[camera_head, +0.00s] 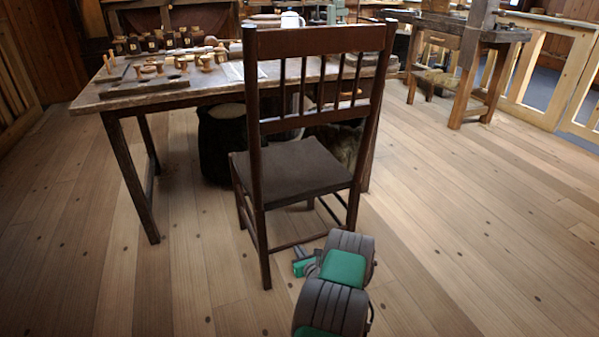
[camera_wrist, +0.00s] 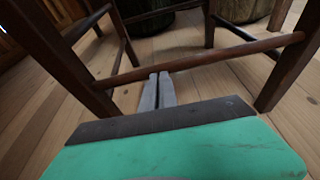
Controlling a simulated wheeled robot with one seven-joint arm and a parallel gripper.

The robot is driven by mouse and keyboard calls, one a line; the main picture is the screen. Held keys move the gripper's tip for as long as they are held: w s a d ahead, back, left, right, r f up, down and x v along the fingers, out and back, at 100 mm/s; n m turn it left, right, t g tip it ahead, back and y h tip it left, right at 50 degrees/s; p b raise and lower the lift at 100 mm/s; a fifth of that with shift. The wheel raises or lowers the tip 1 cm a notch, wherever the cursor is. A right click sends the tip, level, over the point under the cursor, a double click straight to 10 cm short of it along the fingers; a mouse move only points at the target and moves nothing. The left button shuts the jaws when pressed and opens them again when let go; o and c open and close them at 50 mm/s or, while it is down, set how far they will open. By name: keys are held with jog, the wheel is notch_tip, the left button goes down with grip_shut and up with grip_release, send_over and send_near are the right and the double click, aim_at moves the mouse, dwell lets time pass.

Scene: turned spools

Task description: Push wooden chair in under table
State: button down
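The dark wooden chair (camera_head: 292,170) stands upright on the floor with its back towards me and its seat facing the table (camera_head: 215,88). The table edge passes behind the chair back. I cannot tell how far the front of the seat reaches under the table. My gripper (camera_head: 303,264) is low behind the chair, near its rear legs. In the wrist view, the two grey fingers (camera_wrist: 158,80) lie side by side, shut and empty. They point between the rear legs, with their tips close to the lower rear rung (camera_wrist: 200,61); contact is unclear.
A dark round container (camera_head: 222,145) stands under the table, left of the chair. Another bulky thing (camera_head: 340,143) is under the table behind the chair back. Turned wooden pieces (camera_head: 207,62) lie on the table. A workbench (camera_head: 470,50) stands back right. The floor (camera_head: 470,200) at right is clear.

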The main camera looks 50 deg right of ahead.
jog(key=w+d, duration=0.4)
jog(key=w, duration=0.4)
jog(key=shift+d+r, duration=0.2)
jog(key=shift+d, duration=0.1)
dwell(0.3)
jog(key=w+d, duration=0.4)
jog(key=w, duration=0.3)
jog(key=shift+w+d, duration=0.25)
jog(key=shift+w, duration=0.05)
dwell(0.4)
jog(key=shift+w+f, duration=0.1)
